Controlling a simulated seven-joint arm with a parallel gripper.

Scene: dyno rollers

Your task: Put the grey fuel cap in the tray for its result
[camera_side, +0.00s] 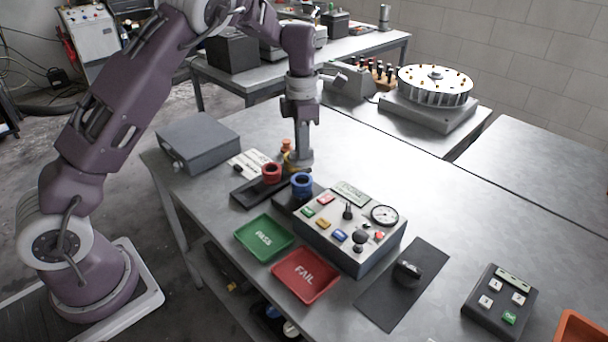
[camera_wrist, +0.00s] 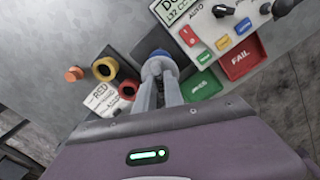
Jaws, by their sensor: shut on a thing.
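The grey fuel cap appears to be the dark round cap with a raised grip (camera_side: 407,272) lying on a black mat right of the tester in the side view. My gripper (camera_side: 299,168) points down at the back of the tester, far from that cap. Its fingers (camera_wrist: 158,80) are shut at a blue ring (camera_side: 302,184), which also shows at the fingertips in the wrist view (camera_wrist: 160,64). The fingers hide part of the ring there. The green PASS tray (camera_side: 246,246) and red FAIL tray (camera_side: 290,288) stand side by side at the table's front edge, both empty.
A red ring (camera_side: 271,173) and a yellow ring (camera_wrist: 128,88) stand close to my gripper, with a small orange piece (camera_wrist: 73,74) beyond. The tester box (camera_side: 362,262) has a gauge, buttons and knobs. A button pad (camera_side: 499,300) stands at the right. The table behind the tester is clear.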

